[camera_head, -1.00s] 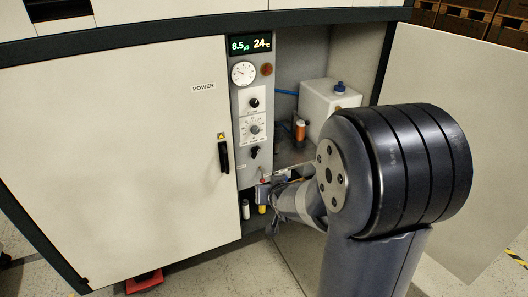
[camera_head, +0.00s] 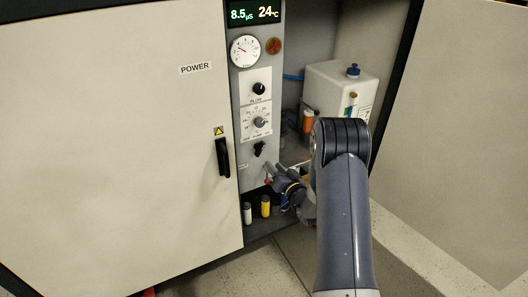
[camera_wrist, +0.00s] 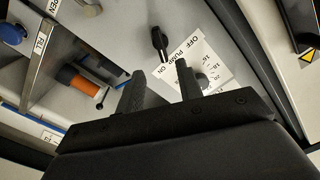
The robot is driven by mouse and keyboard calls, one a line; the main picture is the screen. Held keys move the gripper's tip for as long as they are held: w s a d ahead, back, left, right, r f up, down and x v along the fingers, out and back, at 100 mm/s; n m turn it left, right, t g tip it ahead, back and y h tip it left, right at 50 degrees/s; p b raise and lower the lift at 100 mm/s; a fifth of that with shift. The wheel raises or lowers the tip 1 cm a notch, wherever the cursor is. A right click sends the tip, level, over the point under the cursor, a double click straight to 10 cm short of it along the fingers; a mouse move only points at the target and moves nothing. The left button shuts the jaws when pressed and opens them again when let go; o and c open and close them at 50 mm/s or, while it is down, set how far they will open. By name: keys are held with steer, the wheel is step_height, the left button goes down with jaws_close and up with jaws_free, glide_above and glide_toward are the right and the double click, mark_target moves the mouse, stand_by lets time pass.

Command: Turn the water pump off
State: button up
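The pump switch (camera_head: 260,149) is a small black lever on the grey control panel, below a dial. In the wrist view the black pump lever (camera_wrist: 159,40) stands just beyond my fingertips, beside a white label (camera_wrist: 190,58) reading "OFF PUMP ON". My gripper (camera_head: 270,172) is just below and slightly right of the switch in the head view. In the wrist view my gripper (camera_wrist: 160,80) has its two fingers apart with nothing between them. I see no contact with the lever. The lever's exact setting is hard to tell.
Above the switch are a dial (camera_head: 259,122), a knob (camera_head: 259,88) and a gauge (camera_head: 245,51). A black door handle (camera_head: 223,158) is at left. A white tank (camera_head: 338,88) and an orange cylinder (camera_head: 308,121) stand inside the cabinet. A metal bar (camera_wrist: 40,62) crosses the wrist view's left side.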

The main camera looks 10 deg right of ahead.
mark_target(261, 151)
steer(key=x, duration=1)
steer(key=shift+c, duration=0.4)
jaws_close()
